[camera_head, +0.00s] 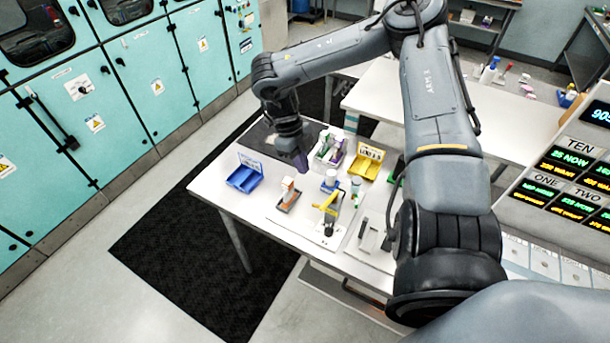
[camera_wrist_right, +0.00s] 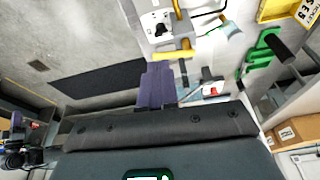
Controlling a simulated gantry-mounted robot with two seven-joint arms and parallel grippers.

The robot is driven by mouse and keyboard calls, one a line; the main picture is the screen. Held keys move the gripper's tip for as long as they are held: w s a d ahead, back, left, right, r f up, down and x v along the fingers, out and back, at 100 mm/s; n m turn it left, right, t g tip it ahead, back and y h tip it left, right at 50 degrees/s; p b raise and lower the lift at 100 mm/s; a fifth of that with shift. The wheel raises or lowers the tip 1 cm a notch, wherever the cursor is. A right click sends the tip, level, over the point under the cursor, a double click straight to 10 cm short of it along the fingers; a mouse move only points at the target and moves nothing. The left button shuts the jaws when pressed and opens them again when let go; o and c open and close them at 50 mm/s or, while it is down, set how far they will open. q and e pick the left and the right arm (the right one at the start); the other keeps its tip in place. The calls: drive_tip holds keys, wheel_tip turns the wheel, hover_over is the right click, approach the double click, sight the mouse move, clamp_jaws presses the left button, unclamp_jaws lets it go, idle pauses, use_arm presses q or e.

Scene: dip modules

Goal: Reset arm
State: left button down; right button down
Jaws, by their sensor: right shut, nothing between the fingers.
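My right arm comes in from the lower right of the head view, bends at the top and reaches left over the white table (camera_head: 262,207). My right gripper (camera_head: 301,163), with purple fingers, points down at the table's far left part, near a blue open box. It is shut and empty. In the right wrist view its purple fingers (camera_wrist_right: 156,86) are together, with nothing held.
On the table are a blue box (camera_head: 244,178), a yellow box (camera_head: 369,162), a tray of bottles (camera_head: 328,152), an orange-and-white item (camera_head: 288,192) and a yellow device (camera_head: 328,208). Teal cabinets (camera_head: 140,65) stand left. A second white table (camera_head: 400,98) stands behind.

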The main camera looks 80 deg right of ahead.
drive_tip(key=shift+w+r, duration=0.1)
drive_tip(key=shift+r, duration=0.3)
drive_tip(key=shift+f, duration=0.1)
